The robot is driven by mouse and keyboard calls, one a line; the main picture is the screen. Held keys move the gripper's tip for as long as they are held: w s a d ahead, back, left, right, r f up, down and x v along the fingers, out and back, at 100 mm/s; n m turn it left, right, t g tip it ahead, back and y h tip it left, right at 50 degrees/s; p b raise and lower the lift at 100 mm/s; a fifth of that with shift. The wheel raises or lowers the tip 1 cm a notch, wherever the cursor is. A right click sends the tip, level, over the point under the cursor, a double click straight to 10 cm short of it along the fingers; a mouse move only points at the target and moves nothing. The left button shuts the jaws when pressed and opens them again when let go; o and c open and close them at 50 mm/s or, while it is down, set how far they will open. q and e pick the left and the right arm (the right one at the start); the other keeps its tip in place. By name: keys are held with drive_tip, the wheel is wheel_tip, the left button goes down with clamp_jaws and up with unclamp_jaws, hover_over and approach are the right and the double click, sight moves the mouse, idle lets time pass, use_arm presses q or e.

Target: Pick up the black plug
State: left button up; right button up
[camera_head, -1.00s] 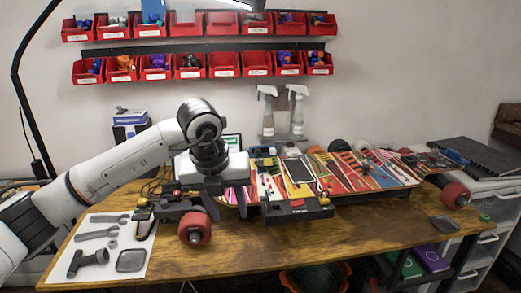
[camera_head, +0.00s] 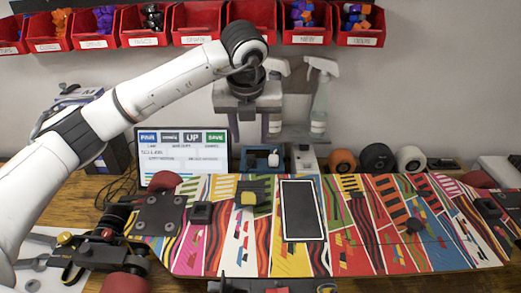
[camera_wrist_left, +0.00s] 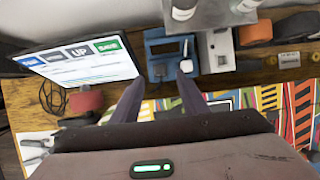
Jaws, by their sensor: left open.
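My left gripper (camera_head: 250,137) is open and empty. It hangs above the back of the table, behind the board. In the wrist view its two fingers (camera_wrist_left: 160,84) point toward a small blue stand (camera_wrist_left: 166,64) that holds a pale piece. The blue stand (camera_head: 262,160) also shows below the gripper in the head view. I cannot make out for certain which thing is the black plug. My right gripper is not in view.
A white box (camera_head: 304,158) stands right of the blue stand, with spray bottles (camera_head: 319,100) behind. A screen (camera_head: 183,150) stands to the left. Several wheels, such as an orange one (camera_head: 342,161), line the back right. Red bins (camera_head: 205,24) hang on the wall.

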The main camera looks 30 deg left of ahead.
sight(250, 157)
use_arm(q)
drive_tip(key=shift+s+p+x, duration=0.2)
drive_tip(key=shift+p+x, duration=0.05)
drive_tip(key=shift+x, duration=1.95)
drive_tip(key=shift+s+p+x, duration=0.2)
drive_tip(key=shift+s+x, duration=0.05)
drive_tip(key=shift+x, duration=1.9)
drive_tip(key=shift+d+f, duration=0.1)
drive_tip(key=shift+f, duration=0.1)
clamp_jaws()
